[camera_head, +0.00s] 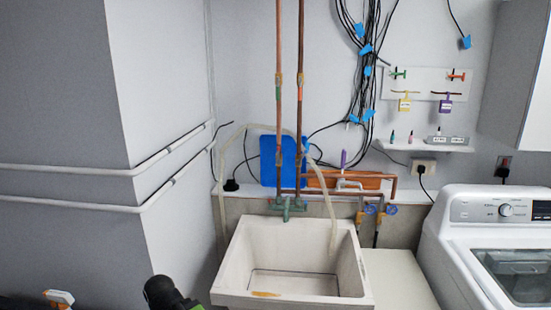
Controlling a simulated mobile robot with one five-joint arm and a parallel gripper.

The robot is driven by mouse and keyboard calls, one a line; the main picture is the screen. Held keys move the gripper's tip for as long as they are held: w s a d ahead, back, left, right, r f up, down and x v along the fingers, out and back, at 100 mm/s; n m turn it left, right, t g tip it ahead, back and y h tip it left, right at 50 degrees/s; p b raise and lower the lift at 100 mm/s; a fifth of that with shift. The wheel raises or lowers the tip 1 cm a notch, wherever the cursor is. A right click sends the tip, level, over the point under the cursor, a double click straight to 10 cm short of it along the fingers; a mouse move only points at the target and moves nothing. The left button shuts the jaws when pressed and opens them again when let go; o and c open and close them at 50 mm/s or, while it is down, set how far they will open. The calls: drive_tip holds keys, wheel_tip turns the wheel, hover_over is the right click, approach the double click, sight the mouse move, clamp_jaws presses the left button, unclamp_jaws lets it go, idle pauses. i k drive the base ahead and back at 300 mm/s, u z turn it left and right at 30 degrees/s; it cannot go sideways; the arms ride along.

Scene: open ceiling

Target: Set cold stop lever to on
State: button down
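No lever here carries a label I can read as cold stop. A purple upright lever (343,158) stands above the copper pipes behind the sink. Two blue round handles (370,208) and (391,210) sit on the pipework right of the sink. The on or off positions are too small to tell. My gripper's fingers are not seen; a dark rounded part at the bottom edge looks like my arm.
A white utility sink (240,262) with a green tap (287,207) stands ahead. A washing machine (500,240) is at right, with a pale surface (398,280) between. Vertical copper pipes (279,130) and hanging black cables are behind. A wall corner with white pipes (60,170) fills the left.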

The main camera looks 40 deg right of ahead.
sight(298, 161)
drive_tip(key=u, duration=0.85)
drive_tip(key=k, duration=0.85)
drive_tip(key=z, duration=1.05)
drive_tip(key=i, duration=0.95)
